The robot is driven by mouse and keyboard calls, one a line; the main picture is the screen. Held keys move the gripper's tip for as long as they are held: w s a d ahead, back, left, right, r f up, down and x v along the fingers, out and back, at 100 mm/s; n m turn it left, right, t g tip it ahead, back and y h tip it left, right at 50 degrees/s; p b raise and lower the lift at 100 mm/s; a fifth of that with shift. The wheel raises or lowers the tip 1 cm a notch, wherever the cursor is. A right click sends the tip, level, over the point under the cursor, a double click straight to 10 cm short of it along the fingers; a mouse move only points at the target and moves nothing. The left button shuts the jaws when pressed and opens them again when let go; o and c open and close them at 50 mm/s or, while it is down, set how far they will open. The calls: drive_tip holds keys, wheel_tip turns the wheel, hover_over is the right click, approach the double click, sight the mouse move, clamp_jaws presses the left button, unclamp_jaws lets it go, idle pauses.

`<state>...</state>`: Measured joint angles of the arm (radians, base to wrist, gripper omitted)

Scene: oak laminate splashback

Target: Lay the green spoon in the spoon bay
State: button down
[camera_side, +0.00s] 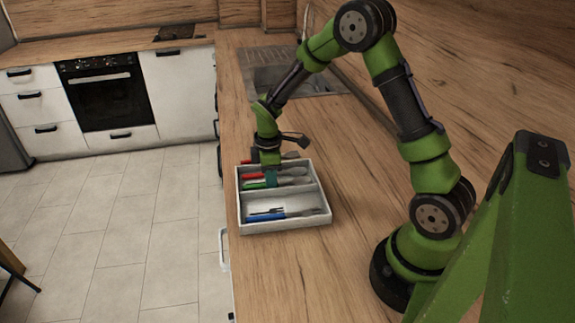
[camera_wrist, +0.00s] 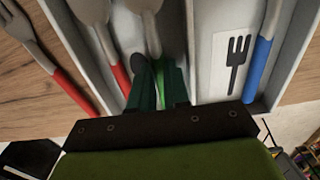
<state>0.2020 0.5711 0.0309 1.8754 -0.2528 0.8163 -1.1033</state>
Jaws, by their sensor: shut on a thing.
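The white two-bay tray (camera_side: 240,213) sits on the wooden counter. My gripper (camera_side: 270,180) points down into its far bay, the one with a spoon. In the wrist view my gripper's green fingers (camera_wrist: 158,88) are shut on the green spoon (camera_wrist: 159,72). The green spoon's handle also shows in the side view (camera_side: 255,186), low inside the far bay. Its metal end points away from the fingers. I cannot tell whether it touches the bay floor. A dark spoon-shaped mark (camera_wrist: 139,68) shows on that floor, partly hidden by the fingers.
A red-handled spoon (camera_wrist: 119,75) lies in the same bay, left of the green one. The other bay holds a blue-handled piece (camera_wrist: 258,65) beside a fork label (camera_wrist: 235,60). A red-handled fork (camera_wrist: 70,92) lies on the counter outside the tray, close to its wall.

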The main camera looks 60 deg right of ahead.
drive_tip(key=shift+f, duration=0.15)
drive_tip(key=c, duration=1)
unclamp_jaws()
wheel_tip(320, 180, up, 17)
drive_tip(key=shift+f, duration=0.1)
drive_tip(key=shift+w, duration=0.1)
